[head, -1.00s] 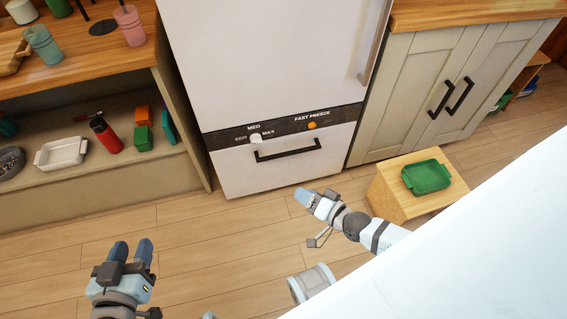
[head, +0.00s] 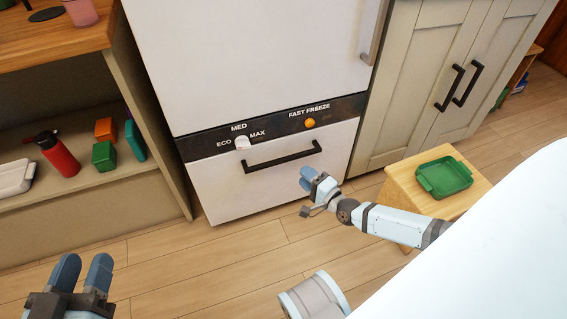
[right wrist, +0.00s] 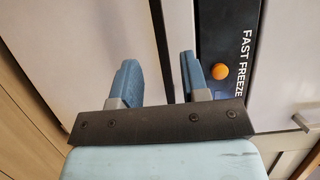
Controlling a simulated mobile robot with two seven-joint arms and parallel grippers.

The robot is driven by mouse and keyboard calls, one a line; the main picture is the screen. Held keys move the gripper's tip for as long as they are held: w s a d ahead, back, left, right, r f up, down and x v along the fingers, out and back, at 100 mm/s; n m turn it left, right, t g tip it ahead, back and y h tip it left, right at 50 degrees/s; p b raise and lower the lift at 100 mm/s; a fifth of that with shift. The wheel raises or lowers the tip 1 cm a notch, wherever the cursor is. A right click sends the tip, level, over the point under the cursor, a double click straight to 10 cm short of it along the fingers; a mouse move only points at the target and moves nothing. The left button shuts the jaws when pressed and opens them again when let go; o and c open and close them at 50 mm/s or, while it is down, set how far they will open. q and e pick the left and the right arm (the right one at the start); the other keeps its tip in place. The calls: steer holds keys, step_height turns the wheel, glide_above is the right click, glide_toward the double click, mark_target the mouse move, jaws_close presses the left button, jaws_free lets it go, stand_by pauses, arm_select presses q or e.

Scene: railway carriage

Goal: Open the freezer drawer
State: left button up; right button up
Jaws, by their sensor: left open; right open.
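The white freezer drawer (head: 230,192) is closed at the bottom of the fridge, below a dark control strip (head: 270,128). Its black bar handle (head: 283,156) runs across the upper part of the drawer front. My right gripper (head: 308,180) is open and empty, in front of the drawer, just below the handle's right end. In the right wrist view the open fingers (right wrist: 160,80) point toward the fridge front, with the orange button (right wrist: 219,71) just right of them. My left gripper (head: 82,275) is open and empty at the lower left, away from the drawer.
A small wooden stool (head: 412,205) with a green tray (head: 444,177) stands right of the drawer. A shelf with a red bottle (head: 58,155) and small boxes is at the left. A white surface (head: 490,250) fills the lower right. The floor before the drawer is clear.

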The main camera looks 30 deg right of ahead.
mark_target(286, 161)
steer(key=w+b, duration=0.1)
steer(key=w, duration=0.2)
steer(key=w+a+b, duration=0.1)
steer(key=w, duration=0.2)
steer(key=w+b, duration=0.1)
steer(key=w, duration=0.2)
steer(key=shift+a+f, duration=0.1)
steer(key=shift+a, duration=0.1)
arm_select(q)
steer(key=shift+w+a+r+m+t+h, duration=0.1)
steer(key=shift+w+a+m+t+h, duration=0.1)
steer(key=shift+w+a+m+t, duration=0.3)
steer(key=shift+w+r+m+t+h, duration=0.1)
steer(key=shift+w+m+h, duration=0.15)
steer(key=shift+m, duration=0.45)
arm_select(e)
steer(key=shift+w+a, duration=0.1)
steer(key=shift+w, duration=0.3)
steer(key=shift+c, duration=0.2)
jaws_close()
